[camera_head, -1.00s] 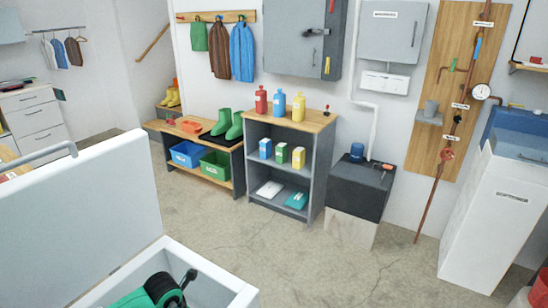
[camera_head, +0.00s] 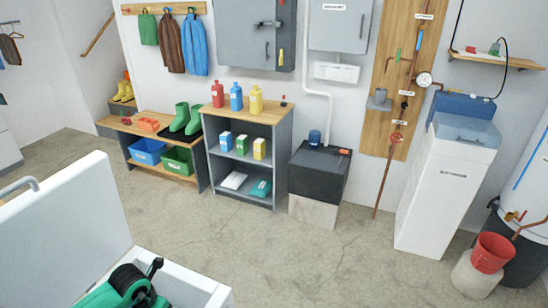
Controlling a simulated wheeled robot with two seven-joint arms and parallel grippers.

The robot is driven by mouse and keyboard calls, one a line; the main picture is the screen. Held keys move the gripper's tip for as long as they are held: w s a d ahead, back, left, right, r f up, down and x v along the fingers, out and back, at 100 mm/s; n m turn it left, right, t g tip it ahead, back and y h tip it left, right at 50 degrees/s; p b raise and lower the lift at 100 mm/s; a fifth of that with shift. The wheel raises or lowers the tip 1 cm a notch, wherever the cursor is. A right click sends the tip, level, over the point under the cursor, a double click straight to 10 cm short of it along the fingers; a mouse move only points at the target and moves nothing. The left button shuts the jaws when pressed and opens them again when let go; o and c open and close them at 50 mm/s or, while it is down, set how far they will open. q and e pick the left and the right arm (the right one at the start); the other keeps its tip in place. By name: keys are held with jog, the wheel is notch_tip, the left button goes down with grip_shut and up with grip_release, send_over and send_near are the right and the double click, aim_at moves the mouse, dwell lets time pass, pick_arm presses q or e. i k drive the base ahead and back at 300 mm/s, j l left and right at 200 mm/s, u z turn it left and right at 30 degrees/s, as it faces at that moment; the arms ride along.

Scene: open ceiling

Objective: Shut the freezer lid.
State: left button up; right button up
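The white freezer lid (camera_head: 66,235) stands raised at the lower left, with a grey bar handle (camera_head: 20,190) at its upper left edge. The white freezer body (camera_head: 190,283) shows below it as a pale rim, cut off by the bottom of the picture.
Bare concrete floor (camera_head: 310,255) lies right of the freezer. Beyond stand a shelf unit (camera_head: 198,150), a boot bench (camera_head: 194,177), a dark box on a pale block (camera_head: 320,175) and a white cabinet (camera_head: 440,190). A red bucket (camera_head: 490,252) is at the lower right.

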aim_at(59, 236)
jog(key=k+l, duration=0.8)
